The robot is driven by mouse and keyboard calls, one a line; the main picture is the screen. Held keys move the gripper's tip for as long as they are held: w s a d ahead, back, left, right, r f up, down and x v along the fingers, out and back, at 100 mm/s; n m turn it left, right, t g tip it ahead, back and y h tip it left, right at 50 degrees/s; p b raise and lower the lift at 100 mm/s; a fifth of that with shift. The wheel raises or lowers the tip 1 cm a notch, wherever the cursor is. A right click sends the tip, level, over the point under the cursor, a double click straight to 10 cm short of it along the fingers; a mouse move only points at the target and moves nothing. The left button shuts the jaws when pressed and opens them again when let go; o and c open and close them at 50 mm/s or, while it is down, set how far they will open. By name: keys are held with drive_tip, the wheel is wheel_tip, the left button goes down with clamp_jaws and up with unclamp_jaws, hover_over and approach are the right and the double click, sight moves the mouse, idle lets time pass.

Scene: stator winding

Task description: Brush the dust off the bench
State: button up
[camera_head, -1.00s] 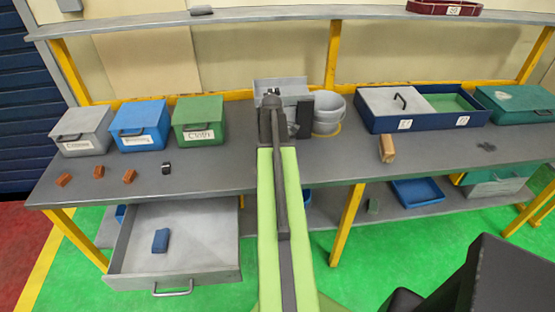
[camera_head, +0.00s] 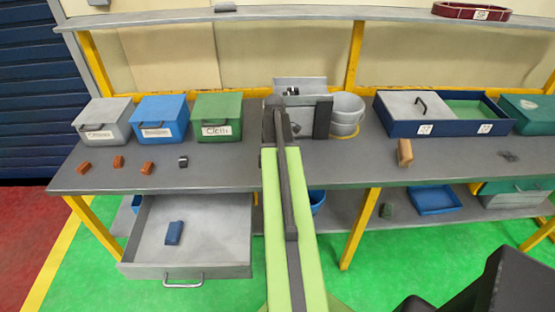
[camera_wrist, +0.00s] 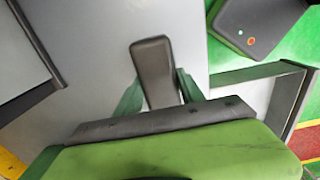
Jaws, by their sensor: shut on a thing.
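My gripper (camera_wrist: 160,94) has its two green fingers on either side of a dark grey rounded block (camera_wrist: 153,62) in the wrist view and is shut on it. I cannot tell from its top face whether this is a brush. Grey bench surface lies beyond it. In the head view my arm hides most of the gripper. A dark speckled patch (camera_head: 509,156), which looks like dust, lies on the bench (camera_head: 450,160) at the right. A wooden block (camera_head: 405,152) stands near the front edge, left of that patch.
Grey (camera_head: 102,122), blue (camera_head: 160,120) and green (camera_head: 218,118) boxes stand at the left, with several small brown pieces in front. A drawer (camera_head: 200,255) holding a blue block (camera_head: 174,232) is open below. A blue tray (camera_head: 400,128) and a bucket (camera_head: 346,115) stand behind.

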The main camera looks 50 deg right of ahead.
drive_tip(key=shift+w+a, duration=1.1)
drive_tip(key=shift+w, duration=0.25)
drive_tip(key=shift+s+f, duration=0.1)
drive_tip(key=shift+f, duration=0.05)
drive_tip(key=shift+c, duration=1.3)
drive_tip(key=shift+s+d, duration=1.25)
drive_tip(key=shift+s, duration=0.1)
drive_tip(key=shift+d, duration=0.1)
drive_tip(key=shift+s+d, duration=1.15)
drive_tip(key=shift+s, duration=0.15)
drive_tip(key=shift+s+d, duration=1.1)
drive_tip(key=shift+s, duration=0.2)
drive_tip(key=shift+s, duration=0.1)
drive_tip(key=shift+s+d, duration=2.35)
drive_tip(key=shift+s, duration=0.25)
